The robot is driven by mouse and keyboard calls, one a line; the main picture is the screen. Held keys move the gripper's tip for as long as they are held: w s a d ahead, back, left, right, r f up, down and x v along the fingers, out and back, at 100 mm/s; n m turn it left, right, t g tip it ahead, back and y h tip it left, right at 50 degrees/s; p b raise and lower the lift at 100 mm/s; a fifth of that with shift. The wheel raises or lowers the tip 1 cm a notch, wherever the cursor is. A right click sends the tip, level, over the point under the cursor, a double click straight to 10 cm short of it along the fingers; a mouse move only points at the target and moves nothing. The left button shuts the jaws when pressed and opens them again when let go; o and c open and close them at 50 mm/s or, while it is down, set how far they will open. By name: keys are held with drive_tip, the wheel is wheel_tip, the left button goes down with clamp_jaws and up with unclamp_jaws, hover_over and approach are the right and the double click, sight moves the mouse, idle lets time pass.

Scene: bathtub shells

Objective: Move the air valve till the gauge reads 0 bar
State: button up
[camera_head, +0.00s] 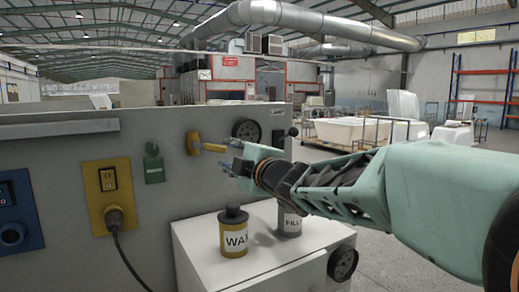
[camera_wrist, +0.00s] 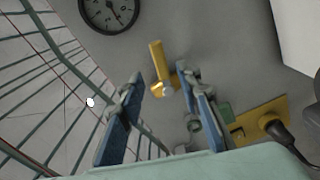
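The yellow air valve (camera_head: 193,144) is on the grey panel, with its handle pointing right toward my gripper (camera_head: 227,157). In the wrist view the yellow valve (camera_wrist: 156,58) lies just ahead of the fingertips. My gripper (camera_wrist: 160,78) is open, with its two blue fingers apart and nothing clearly held. I cannot tell whether a finger touches the handle. The round black gauge (camera_head: 247,131) is right of the valve, partly behind my arm. In the wrist view the gauge (camera_wrist: 110,12) is cut off by the top edge; its reading is too small to tell.
A green tag (camera_head: 154,170), a yellow switch box (camera_head: 109,196) with a plugged cable, and a blue box (camera_head: 16,210) are left of the valve. A WAX bottle (camera_head: 233,233) and a FILL-labelled container (camera_head: 289,221) stand on the white cabinet (camera_head: 275,256) below my arm.

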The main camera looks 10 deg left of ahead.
sight(217, 149)
drive_tip(key=x, duration=0.8)
drive_tip(key=shift+w+a, duration=0.2)
drive_tip(key=shift+a, duration=0.05)
drive_tip(key=shift+c, duration=0.4)
clamp_jaws()
